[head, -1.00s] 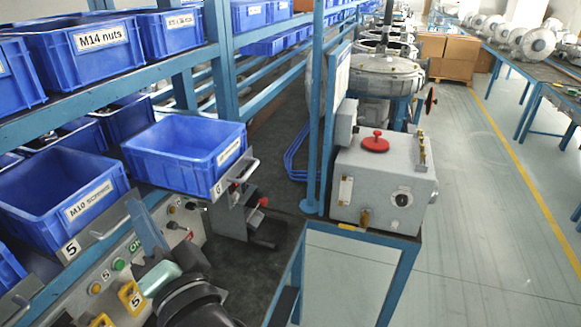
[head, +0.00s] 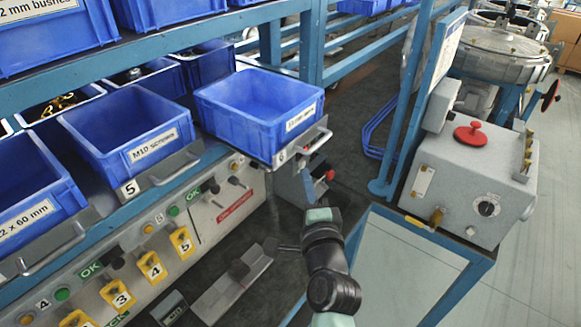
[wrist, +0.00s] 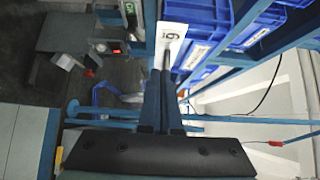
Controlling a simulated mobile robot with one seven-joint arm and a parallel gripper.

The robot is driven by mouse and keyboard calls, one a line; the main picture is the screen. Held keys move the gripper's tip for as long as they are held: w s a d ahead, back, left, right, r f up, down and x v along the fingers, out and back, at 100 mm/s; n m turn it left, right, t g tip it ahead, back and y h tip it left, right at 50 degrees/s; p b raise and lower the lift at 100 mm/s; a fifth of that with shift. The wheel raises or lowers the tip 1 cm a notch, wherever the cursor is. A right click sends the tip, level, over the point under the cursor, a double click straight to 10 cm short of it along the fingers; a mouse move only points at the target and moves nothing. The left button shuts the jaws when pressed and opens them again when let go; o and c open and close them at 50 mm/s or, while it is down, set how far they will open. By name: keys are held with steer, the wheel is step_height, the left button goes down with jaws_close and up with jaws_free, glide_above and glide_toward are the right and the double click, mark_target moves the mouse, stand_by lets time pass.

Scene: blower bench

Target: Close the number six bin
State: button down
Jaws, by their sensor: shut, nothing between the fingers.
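The number six bin (head: 245,122) is a blue bin at the right end of the lower shelf row in the head view. It sticks out further over the bench than the bins to its left. Its tray has a front handle (head: 316,143) and a tag marked 6, which also shows in the wrist view (wrist: 171,38). My gripper (wrist: 164,72) is shut and empty in the wrist view, its fingers pointing towards this tag. I cannot tell whether they touch the tray. In the head view my arm rises below and right of the bin; the fingertips are not clear there.
The M10 screws bin (head: 130,140), on the tray marked 5, stands left of it. A control panel (head: 205,215) with yellow tags runs below. A blue post (head: 400,130) and a grey box with a red knob (head: 468,133) stand to the right. Dark bench surface lies between.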

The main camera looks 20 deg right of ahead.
mark_target(287, 157)
steer(key=w, duration=0.1)
steer(key=w+a+p, duration=0.1)
steer(key=w, duration=0.1)
steer(key=shift+w+a+r, duration=0.15)
steer(key=shift+w+a, duration=0.05)
steer(key=shift+a, duration=0.05)
steer(key=shift+w+a+p, duration=0.4)
steer(key=shift+w, duration=0.05)
